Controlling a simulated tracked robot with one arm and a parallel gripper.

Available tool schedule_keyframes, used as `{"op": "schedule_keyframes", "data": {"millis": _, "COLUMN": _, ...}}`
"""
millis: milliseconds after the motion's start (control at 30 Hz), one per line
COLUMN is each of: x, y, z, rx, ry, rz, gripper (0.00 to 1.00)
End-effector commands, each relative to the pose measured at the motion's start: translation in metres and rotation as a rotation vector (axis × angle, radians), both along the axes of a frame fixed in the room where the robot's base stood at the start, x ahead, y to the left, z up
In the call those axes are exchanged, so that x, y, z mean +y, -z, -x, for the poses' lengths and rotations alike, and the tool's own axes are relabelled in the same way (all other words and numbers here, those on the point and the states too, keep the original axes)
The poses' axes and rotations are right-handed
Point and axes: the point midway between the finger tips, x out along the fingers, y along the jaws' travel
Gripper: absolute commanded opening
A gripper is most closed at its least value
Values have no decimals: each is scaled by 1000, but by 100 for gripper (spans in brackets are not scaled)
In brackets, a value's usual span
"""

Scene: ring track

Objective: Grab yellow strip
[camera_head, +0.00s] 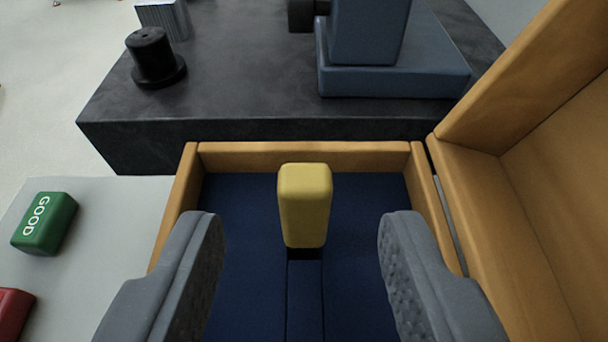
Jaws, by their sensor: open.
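The yellow strip (305,207) is a rounded yellow block standing up in the middle of a tray with orange-brown walls (300,155) and a dark blue floor (245,270). A raised dark blue ridge lies just in front of the strip along the tray floor. My gripper (302,245) is open, with one grey padded finger on each side of the strip. Both fingers are apart from the strip, with wide gaps. The lower part of the strip is hard to judge from this angle.
Behind the tray is a dark grey block (240,80) with a black knob (153,57) and a blue-grey machine (390,75). A larger orange-brown bin (530,110) adjoins at right. At left, a green "GOOD" button (45,223) and a red button (12,312) sit on a grey surface.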

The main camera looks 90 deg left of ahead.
Motion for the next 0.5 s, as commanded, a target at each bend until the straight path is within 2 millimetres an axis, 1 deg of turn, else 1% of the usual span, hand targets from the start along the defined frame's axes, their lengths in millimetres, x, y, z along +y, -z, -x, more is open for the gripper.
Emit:
{"op": "schedule_keyframes", "data": {"millis": 33, "x": 8, "y": 2, "z": 0, "rx": 1, "ry": -3, "rz": 0, "gripper": 44}}
{"op": "schedule_keyframes", "data": {"millis": 200, "x": 26, "y": 8, "z": -1, "rx": 2, "ry": -2, "rz": -2, "gripper": 44}}
{"op": "schedule_keyframes", "data": {"millis": 333, "x": 32, "y": 11, "z": -1, "rx": 1, "ry": -3, "rz": -1, "gripper": 44}}
{"op": "schedule_keyframes", "data": {"millis": 500, "x": 33, "y": 12, "z": -2, "rx": 0, "ry": -1, "rz": 0, "gripper": 44}}
